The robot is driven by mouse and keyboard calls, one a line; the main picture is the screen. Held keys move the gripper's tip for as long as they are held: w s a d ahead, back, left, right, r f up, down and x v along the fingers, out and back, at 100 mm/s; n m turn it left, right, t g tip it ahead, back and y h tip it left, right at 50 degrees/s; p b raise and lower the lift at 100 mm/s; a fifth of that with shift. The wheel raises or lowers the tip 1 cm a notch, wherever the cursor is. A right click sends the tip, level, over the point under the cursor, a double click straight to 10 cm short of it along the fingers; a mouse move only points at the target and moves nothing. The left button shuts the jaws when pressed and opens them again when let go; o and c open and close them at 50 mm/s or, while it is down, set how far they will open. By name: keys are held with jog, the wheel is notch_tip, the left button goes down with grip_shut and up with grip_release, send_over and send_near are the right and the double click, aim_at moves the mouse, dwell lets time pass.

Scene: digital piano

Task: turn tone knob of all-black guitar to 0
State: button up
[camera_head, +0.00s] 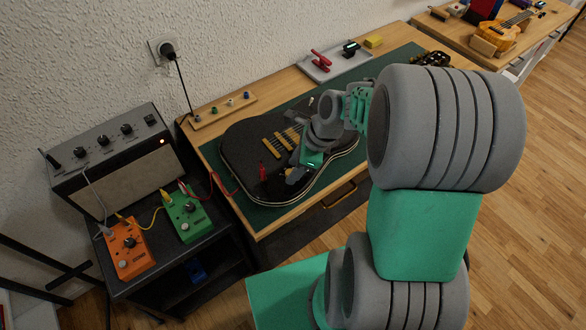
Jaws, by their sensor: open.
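The all-black guitar (240,145) lies flat on the dark green mat, its body toward the left and its headstock (432,59) toward the back right. Gold-coloured pickups (278,145) and strings show on its top. My gripper (293,177) is open over the lower front part of the guitar body. My arm reaches in from the right and covers much of the neck. The tone knob cannot be made out; the gripper and its shadowed surroundings hide that area. I cannot tell whether the fingers touch the guitar.
A workbench mat (262,217) lies under the guitar. A red cable (224,186) runs at the left to a green pedal (187,216), beside an orange pedal (129,248) and an amplifier (119,165). A knob strip (222,110) and grey tray (336,66) stand along the wall.

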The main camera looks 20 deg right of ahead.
jog(key=shift+a+f, duration=0.1)
jog(key=shift+f, duration=0.25)
jog(key=shift+c, duration=0.3)
grip_shut()
